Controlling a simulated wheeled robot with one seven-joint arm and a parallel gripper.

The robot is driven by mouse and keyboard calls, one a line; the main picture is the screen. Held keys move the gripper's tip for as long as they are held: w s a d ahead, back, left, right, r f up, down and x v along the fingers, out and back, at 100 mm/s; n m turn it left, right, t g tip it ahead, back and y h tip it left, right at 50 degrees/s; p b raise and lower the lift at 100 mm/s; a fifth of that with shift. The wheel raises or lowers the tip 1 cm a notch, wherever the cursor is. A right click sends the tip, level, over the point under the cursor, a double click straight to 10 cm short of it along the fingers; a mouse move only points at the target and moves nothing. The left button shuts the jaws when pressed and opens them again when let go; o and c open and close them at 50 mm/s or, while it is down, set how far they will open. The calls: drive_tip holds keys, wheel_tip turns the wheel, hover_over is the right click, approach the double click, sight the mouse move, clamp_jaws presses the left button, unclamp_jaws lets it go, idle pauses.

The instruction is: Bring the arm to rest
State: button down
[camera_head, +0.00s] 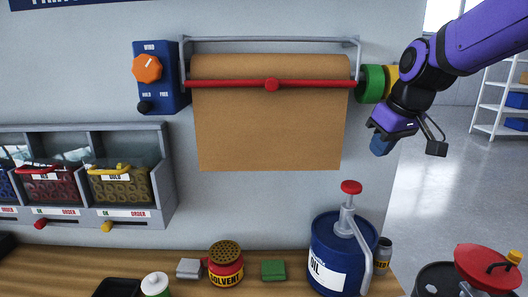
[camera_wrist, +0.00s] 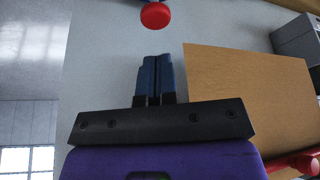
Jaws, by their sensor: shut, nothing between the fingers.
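My purple arm comes in from the upper right in the head view. My gripper (camera_head: 380,146) hangs at its end, just right of the brown paper roll's sheet and above the blue oil can. In the wrist view its two blue fingers (camera_wrist: 154,76) lie together, with nothing between them. The red knob on top of the oil can's pump (camera_wrist: 155,15) shows beyond the fingertips, apart from them. The brown paper (camera_wrist: 250,105) is to the right of the fingers in that view.
A paper holder with a red bar (camera_head: 272,85) is on the wall, its green end knob (camera_head: 372,84) close to my wrist. The oil can (camera_head: 338,255) stands below on the wooden bench (camera_head: 60,262). A solvent tin (camera_head: 226,263) and red-lidded can (camera_head: 488,266) stand nearby. Open floor lies right.

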drive_tip(key=s+d+m+h, duration=0.1)
drive_tip(key=s+d+m, duration=0.1)
drive_tip(key=s, duration=0.9)
drive_tip(key=s+d+m+t, duration=0.1)
drive_tip(key=s+d+m, duration=0.1)
drive_tip(key=s, duration=0.9)
drive_tip(key=shift+d+f+m+h, duration=0.3)
drive_tip(key=shift+d+h, duration=0.1)
drive_tip(key=shift+d, duration=0.15)
